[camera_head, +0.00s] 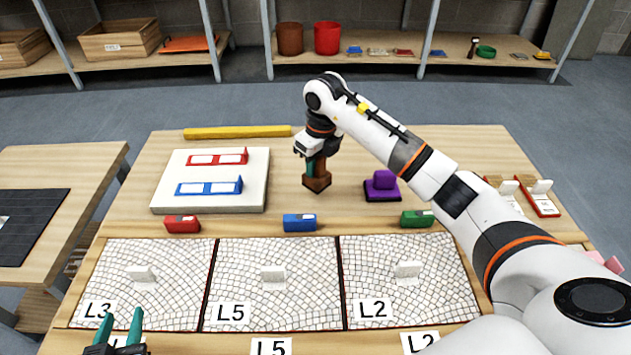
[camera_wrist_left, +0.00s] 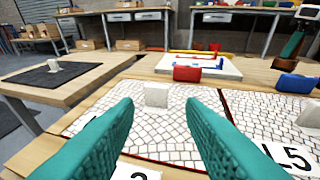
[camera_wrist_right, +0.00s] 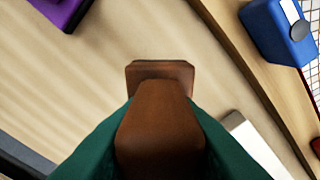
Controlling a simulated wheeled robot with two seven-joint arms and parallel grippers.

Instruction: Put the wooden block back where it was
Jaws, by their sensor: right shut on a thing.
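The brown wooden block (camera_head: 317,181) has a wider foot and a raised grip, and is at the middle of the table behind the blue block. My right gripper (camera_head: 317,164) is shut on its upper part. In the right wrist view the block (camera_wrist_right: 160,125) stands between the green fingers, its foot beyond them. I cannot tell whether the foot touches the table or hangs just above it. My left gripper (camera_head: 121,328) is open and empty over the front left of the table, near the L3 panel. It also shows in the left wrist view (camera_wrist_left: 160,110).
Mosaic panels (camera_head: 275,305) with upright white cards fill the table front. Red (camera_head: 183,225), blue (camera_head: 300,222) and green (camera_head: 417,219) blocks line their back edge. A purple block (camera_head: 382,186) stands right of the wooden block; a white board (camera_head: 212,170) lies left. Bare wood lies between.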

